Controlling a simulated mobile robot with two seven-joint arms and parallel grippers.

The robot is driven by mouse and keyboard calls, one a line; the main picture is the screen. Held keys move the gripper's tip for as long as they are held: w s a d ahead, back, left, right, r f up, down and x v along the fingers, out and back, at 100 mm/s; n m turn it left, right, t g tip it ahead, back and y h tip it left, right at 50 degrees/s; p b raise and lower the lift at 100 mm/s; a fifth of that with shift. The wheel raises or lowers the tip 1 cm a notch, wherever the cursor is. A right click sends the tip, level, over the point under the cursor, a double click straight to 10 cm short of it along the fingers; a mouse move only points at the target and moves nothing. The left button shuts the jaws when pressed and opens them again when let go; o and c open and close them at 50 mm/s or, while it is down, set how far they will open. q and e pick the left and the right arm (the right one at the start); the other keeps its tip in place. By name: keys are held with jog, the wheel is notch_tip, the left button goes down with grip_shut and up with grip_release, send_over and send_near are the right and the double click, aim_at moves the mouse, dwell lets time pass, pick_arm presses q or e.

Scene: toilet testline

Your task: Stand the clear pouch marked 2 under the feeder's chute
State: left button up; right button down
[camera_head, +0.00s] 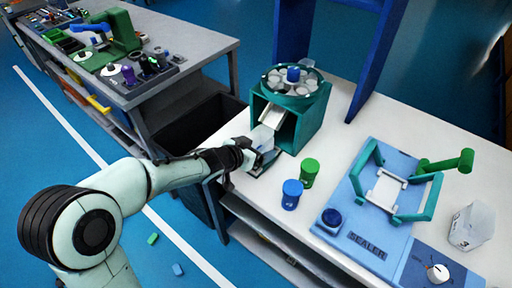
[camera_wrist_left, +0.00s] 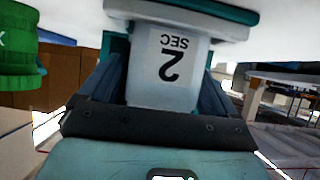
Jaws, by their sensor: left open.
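The green feeder (camera_head: 309,128) stands on the white bench, with its pale chute (camera_head: 268,104) facing my left arm. The clear pouch marked 2 (camera_head: 263,138) is just below the chute's mouth. In the left wrist view the pouch (camera_wrist_left: 165,85) shows "2 SEC" upside down. My left gripper (camera_head: 264,160) is open at the pouch, with one finger on either side of it. Whether the fingers touch it I cannot tell. The pouch's base is partly hidden by the gripper. My right gripper is not in view.
A blue cylinder (camera_head: 291,195) and a green cylinder (camera_head: 309,172) stand close to the right of my left gripper. The blue sealer (camera_head: 370,245) and another clear pouch (camera_head: 472,228) are further right. A dark bin (camera_head: 195,128) is left of the bench.

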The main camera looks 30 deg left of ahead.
aim_at(255, 146)
pick_arm(q)
jog(key=shift+r, duration=0.2)
jog(key=p+v, duration=0.2)
jog(key=v, duration=0.2)
jog(key=shift+s+r+p, duration=0.1)
jog(key=shift+r+p, duration=0.2)
jog(key=shift+r, duration=0.05)
jog(key=p+v, duration=0.3)
jog(key=v, duration=0.4)
jog(key=shift+s+p, duration=0.3)
jog(key=shift+s, duration=0.05)
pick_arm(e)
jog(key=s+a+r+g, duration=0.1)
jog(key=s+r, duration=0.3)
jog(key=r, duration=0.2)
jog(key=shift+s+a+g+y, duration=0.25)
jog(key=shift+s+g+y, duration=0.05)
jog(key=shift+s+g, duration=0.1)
pick_arm(q)
jog(key=shift+f, duration=0.1)
